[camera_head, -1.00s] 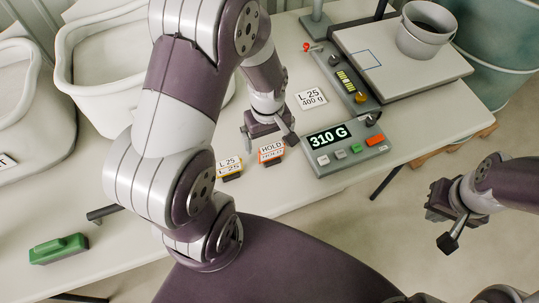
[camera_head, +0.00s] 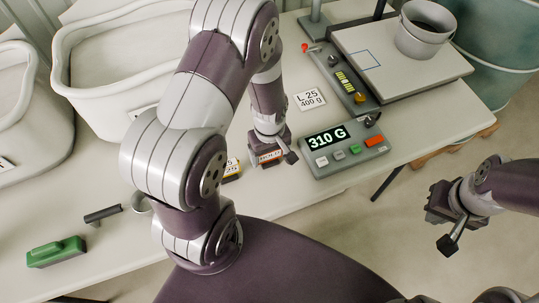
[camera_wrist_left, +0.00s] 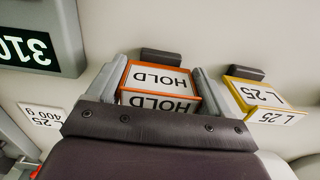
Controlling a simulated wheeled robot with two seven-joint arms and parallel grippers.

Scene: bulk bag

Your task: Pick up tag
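The HOLD tag (camera_wrist_left: 158,78) is a white block with an orange border and black lettering. In the head view the tag (camera_head: 270,156) stands on the table, partly hidden under my left gripper (camera_head: 268,150). In the left wrist view my left gripper's grey fingers (camera_wrist_left: 160,88) stand on either side of the tag, close to its edges. I cannot tell whether they press on it. A yellow-bordered L 25 tag (camera_wrist_left: 262,95) stands to the right of the fingers there. My right gripper (camera_head: 450,215) hangs beyond the table's right edge, away from the tags; its fingers are unclear.
A scale console reading 310 G (camera_head: 342,146) stands right of my left gripper. An L 25 400 g card (camera_head: 310,98) lies behind it. A scale platform (camera_head: 400,65) bears a grey bucket (camera_head: 425,38).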

